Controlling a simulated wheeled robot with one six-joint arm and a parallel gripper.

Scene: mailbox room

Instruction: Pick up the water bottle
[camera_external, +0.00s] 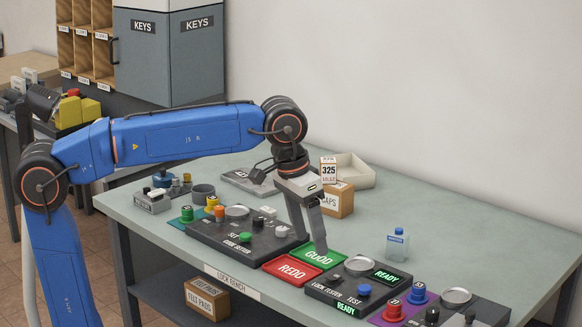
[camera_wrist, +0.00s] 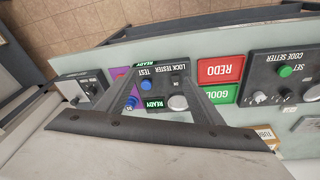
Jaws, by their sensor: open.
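The water bottle (camera_external: 397,243) is a small, pale, see-through bottle with a blue cap and a blue label. It stands upright on the grey-green bench (camera_external: 440,240), towards the right in the external view. I do not see it in the wrist view. My gripper (camera_external: 311,243) points down above the bench, left of the bottle and well apart from it, near the green GOOD plate (camera_external: 322,254). In the wrist view my gripper (camera_wrist: 158,88) has its fingers spread, with nothing between them but the lock tester below.
The lock tester (camera_external: 335,292) and red REDO plate (camera_external: 291,270) lie along the front. The code setter (camera_external: 215,243) is left of my gripper. A cardboard box (camera_external: 340,203) and a white tray (camera_external: 352,174) stand behind. The bench around the bottle's back and left is clear.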

